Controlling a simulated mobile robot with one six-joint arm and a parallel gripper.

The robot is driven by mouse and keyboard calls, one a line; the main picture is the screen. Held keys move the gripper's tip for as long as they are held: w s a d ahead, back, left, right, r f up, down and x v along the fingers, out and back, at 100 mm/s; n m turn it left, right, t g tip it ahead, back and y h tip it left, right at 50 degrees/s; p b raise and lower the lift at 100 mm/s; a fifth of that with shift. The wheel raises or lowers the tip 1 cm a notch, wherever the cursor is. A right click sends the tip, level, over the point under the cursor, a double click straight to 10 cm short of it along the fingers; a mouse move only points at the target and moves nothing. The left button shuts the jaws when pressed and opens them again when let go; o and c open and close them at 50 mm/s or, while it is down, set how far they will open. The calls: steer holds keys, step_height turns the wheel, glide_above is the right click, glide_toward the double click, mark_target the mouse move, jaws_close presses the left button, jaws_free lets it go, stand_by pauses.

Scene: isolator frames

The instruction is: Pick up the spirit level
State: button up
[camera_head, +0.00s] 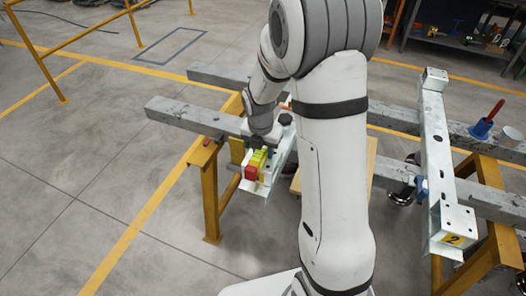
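A small yellow-green object with a red end (258,162), which looks like the spirit level, is at the near end of the pale metal bracket on the left. My gripper (263,146) is directly above and behind it, pointing down. The gripper's fingers are small and dark here, and I cannot tell whether they are open or closed on the object. Part of the object's far side is hidden by the gripper.
Grey beams (190,117) rest on yellow trestles (209,195). Yellow railings (95,31) are at back left; the left floor is clear.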

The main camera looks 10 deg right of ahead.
jaws_close()
steer(key=shift+r, duration=0.1)
